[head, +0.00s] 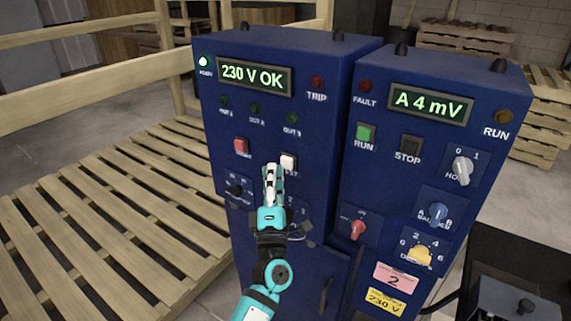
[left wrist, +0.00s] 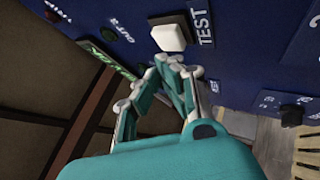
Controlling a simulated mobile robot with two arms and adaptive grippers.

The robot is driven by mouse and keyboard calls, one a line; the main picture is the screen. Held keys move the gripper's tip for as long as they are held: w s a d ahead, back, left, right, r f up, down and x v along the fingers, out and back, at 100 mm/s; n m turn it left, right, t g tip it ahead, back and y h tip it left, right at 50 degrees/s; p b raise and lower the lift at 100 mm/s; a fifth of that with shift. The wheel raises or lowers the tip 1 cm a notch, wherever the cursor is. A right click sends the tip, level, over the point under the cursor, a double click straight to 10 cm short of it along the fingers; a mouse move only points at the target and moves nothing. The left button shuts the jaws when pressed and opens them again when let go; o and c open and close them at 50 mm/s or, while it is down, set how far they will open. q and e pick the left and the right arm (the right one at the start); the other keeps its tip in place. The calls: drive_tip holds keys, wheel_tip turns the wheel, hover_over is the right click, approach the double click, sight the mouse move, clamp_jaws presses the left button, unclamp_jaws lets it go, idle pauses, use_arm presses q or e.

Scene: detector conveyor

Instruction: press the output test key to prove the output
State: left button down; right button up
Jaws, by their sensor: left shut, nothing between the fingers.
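The white test key (head: 288,161) sits on the front of the left blue cabinet (head: 275,130), below the output lamps. In the left wrist view the white key (left wrist: 168,38) has the word TEST beside it. My left gripper (head: 271,168) is shut and empty, its fingertips just left of and slightly below the key in the head view. In the left wrist view the left gripper's tips (left wrist: 165,62) are close to the key; I cannot tell whether they touch it. The display (head: 253,76) reads "230 V OK". My right gripper is not in view.
A red button (head: 241,146) and a black rotary knob (head: 236,190) are left of the gripper. The right cabinet has a green RUN button (head: 365,134), a black STOP button (head: 410,146), several knobs and a display (head: 429,104) reading "A 4 mV". A wooden pallet (head: 110,215) lies at left.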

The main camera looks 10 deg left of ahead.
use_arm(q)
drive_tip(key=shift+w, duration=0.1)
drive_tip(key=shift+w+d, duration=0.15)
drive_tip(key=shift+w, duration=0.2)
drive_tip(key=shift+w+d+b, duration=0.15)
drive_tip(key=shift+w+b, duration=0.3)
drive_tip(key=shift+b, duration=0.05)
idle(0.6)
drive_tip(key=shift+s, duration=0.1)
drive_tip(key=shift+s+a+p, duration=0.25)
drive_tip(key=shift+s+p, duration=0.15)
drive_tip(key=shift+s, duration=0.4)
drive_tip(key=s, duration=0.1)
drive_tip(key=s+a+p, duration=0.1)
drive_tip(key=s, duration=0.2)
drive_tip(key=shift+s+a, duration=0.35)
drive_tip(key=shift+a, duration=0.05)
